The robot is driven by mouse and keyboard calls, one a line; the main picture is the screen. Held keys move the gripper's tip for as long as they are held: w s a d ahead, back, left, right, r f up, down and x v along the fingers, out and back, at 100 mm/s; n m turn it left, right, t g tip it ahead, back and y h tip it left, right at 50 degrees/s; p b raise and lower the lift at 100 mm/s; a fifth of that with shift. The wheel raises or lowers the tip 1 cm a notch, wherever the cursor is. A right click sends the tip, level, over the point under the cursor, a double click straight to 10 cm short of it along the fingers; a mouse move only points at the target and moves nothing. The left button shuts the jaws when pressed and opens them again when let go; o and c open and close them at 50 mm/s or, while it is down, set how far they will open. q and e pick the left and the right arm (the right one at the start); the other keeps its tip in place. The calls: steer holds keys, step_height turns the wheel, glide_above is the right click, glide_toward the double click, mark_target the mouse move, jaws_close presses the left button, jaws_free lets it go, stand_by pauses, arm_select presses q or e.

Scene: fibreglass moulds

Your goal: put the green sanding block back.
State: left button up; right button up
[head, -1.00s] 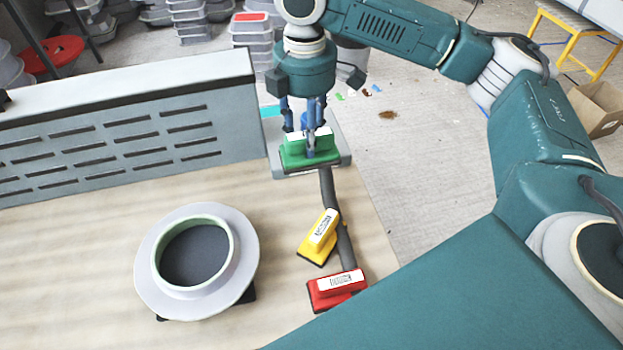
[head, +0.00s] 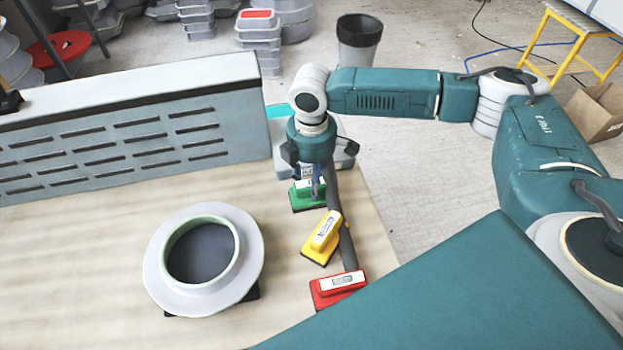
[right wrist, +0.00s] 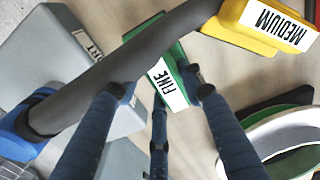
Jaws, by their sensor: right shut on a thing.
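The green sanding block (head: 297,200), with a white label, is in my right gripper (head: 312,187), which points down at the table's far right part. The gripper is shut on it. In the right wrist view the label on the green block (right wrist: 168,84) reads FINE, between the fingers. The block is at or just above the tabletop; I cannot tell whether it touches. A yellow block (head: 322,237) and a red block (head: 338,287) lie in a row nearer me. The yellow block (right wrist: 272,22) reads MEDIUM. My left gripper is not in view.
A dark hose (head: 348,252) runs beside the blocks and crosses close to the green one in the wrist view. A grey case (head: 347,150) stands behind the gripper. A round flanged mould (head: 254,262) sits left on the table (head: 80,270). A slotted grey panel (head: 130,140) borders the back.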

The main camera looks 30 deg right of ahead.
steer(key=shift+a+f, duration=0.1)
steer(key=o, duration=1)
step_height(320, 180, up, 12)
steer(key=shift+r+b, duration=0.2)
steer(key=shift+b, duration=0.7)
steer(key=shift+s+f, duration=0.1)
